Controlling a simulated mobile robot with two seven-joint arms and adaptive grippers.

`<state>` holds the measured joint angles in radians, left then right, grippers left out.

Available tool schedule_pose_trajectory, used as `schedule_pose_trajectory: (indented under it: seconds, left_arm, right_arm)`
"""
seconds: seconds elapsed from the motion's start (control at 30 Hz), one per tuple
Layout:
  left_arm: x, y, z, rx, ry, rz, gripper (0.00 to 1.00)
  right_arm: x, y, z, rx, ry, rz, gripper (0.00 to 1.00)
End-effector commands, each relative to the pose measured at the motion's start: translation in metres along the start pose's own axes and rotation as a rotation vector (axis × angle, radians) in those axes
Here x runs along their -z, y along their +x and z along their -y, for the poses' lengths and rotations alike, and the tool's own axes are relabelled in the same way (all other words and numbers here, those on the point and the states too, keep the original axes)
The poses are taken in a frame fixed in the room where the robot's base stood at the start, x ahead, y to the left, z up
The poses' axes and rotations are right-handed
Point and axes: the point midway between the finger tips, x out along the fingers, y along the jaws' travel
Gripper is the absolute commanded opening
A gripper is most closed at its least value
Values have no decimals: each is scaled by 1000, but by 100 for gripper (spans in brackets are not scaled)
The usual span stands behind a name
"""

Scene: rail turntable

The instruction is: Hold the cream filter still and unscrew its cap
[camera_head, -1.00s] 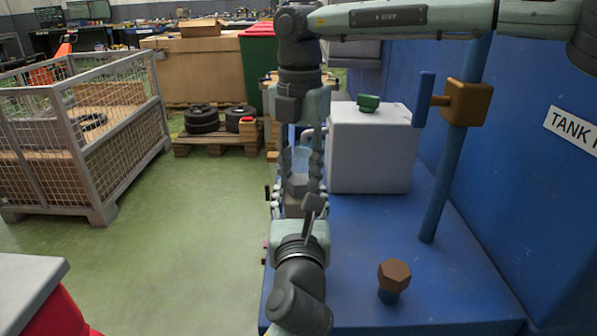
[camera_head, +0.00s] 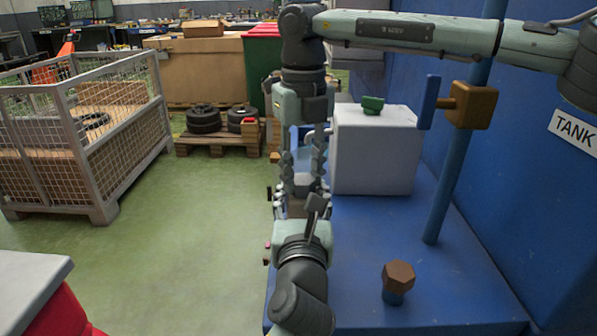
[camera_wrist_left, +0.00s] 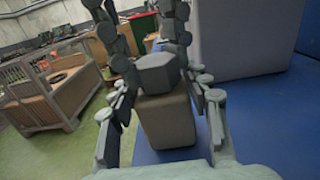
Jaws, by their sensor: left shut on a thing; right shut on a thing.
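The cream filter (camera_wrist_left: 168,120) shows in the left wrist view as a beige-grey block with a grey hexagonal cap (camera_wrist_left: 158,74) on top. In the head view the filter (camera_head: 296,207) and cap (camera_head: 303,184) are small and partly hidden. My left gripper (camera_head: 301,205) comes from below and is shut on the filter body; its fingers flank the block in the left wrist view (camera_wrist_left: 162,125). My right gripper (camera_head: 304,170) points down from above and is shut on the cap; its fingers reach the cap's sides in the left wrist view (camera_wrist_left: 154,58). Cap and filter appear to touch.
A white block (camera_head: 372,155) with a green knob (camera_head: 372,105) stands right of the grippers on a blue platform (camera_head: 455,300). A blue pipe carries an orange-brown valve (camera_head: 473,106). A brown hexagonal piece (camera_head: 398,275) stands nearer. Open green floor lies left, before a mesh cage (camera_head: 100,140).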

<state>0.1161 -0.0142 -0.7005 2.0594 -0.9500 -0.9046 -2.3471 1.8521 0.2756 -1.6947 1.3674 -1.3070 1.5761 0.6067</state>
Motion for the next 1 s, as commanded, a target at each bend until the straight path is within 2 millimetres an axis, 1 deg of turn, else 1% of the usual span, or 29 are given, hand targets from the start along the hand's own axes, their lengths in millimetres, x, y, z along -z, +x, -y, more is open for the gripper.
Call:
schedule_pose_trajectory:
  seconds: [0.03,0.27,0.3,0.5,0.7,0.73,0.77,1.0]
  left_arm:
    - [0,2,-2,-4,1,3,0]
    - [1,2,-3,-7,2,1,0]
    - [1,3,-3,-7,2,1,0]
    - [1,2,-2,-6,1,1,0]
    - [1,1,-2,-4,1,1,0]
    - [1,1,-2,-4,1,0,0]
    - [1,1,-2,-4,0,0,0]
    - [2,1,-1,-4,0,0,0]
  right_arm:
    - [7,8,1,-11,-35,-24,4]
    - [7,8,1,-8,-60,-25,4]
    - [7,8,1,-8,-60,-26,35]
    - [6,8,2,-9,-56,-22,58]
    - [5,8,2,-8,-53,-19,58]
    - [5,8,2,-8,-53,-19,61]
    - [5,8,2,-8,-53,-18,62]
    - [4,8,3,-8,-52,-17,62]
